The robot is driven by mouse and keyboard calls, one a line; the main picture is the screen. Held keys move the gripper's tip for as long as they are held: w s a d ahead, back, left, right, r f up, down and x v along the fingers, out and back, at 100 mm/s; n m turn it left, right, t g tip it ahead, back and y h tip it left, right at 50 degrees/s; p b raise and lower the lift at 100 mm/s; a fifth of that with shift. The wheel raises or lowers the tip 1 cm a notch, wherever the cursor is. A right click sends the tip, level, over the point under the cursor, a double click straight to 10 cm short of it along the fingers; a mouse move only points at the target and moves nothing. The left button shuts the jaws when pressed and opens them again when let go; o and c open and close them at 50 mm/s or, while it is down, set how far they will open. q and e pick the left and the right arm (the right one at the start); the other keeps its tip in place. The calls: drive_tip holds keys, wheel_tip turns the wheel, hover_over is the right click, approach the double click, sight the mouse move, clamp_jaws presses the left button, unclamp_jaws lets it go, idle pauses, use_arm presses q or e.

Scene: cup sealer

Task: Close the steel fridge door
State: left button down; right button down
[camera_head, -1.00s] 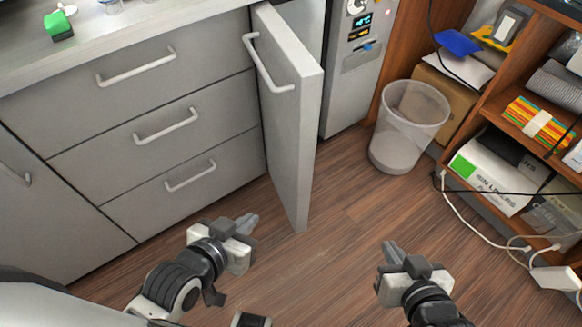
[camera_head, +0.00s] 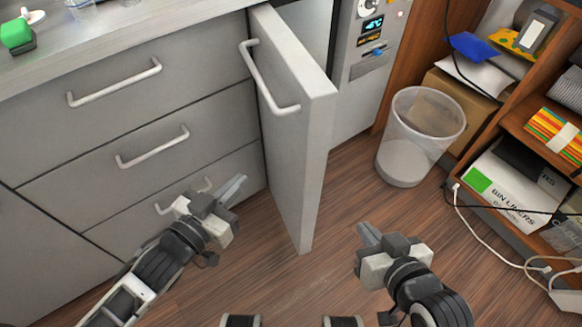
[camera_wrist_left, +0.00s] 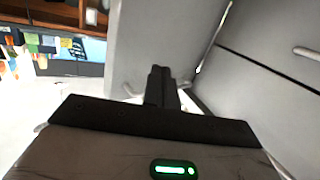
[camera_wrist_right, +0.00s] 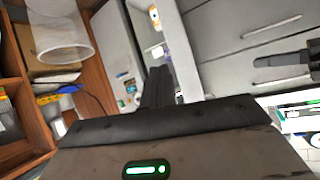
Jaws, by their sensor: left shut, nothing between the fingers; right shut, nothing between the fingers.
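The steel fridge door (camera_head: 300,150) stands open in the head view, swung out from the cabinet front toward me, with its long handle (camera_head: 262,82) on the left face. My left gripper (camera_head: 232,190) is shut and empty, left of the door and in front of the drawers. My right gripper (camera_head: 366,235) is shut and empty, to the right of the door near its lower end. Neither gripper appears to touch the door. A grey panel, likely the door, also shows in the left wrist view (camera_wrist_left: 150,45). The fridge's inside is mostly hidden behind the door.
Grey drawers (camera_head: 85,120) with bar handles line the left. A clear waste bin (camera_head: 420,135) stands right of the fridge. A wooden shelf (camera_head: 515,110) with boxes and cables is at the far right. Wooden floor is clear around the door's base.

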sight(305, 168)
use_arm(q)
wheel_tip(305, 168, down, 4)
drive_tip(key=a+r+m+g+h+b, duration=0.15)
drive_tip(key=m+g+h+b, duration=0.25)
drive_tip(key=m+g+h, duration=0.4)
drive_tip(key=x, duration=1.3)
drive_tip(key=shift+w+f, duration=0.2)
drive_tip(key=shift+f, duration=0.05)
drive_tip(key=shift+w+t, duration=0.1)
drive_tip(key=shift+t, duration=0.3)
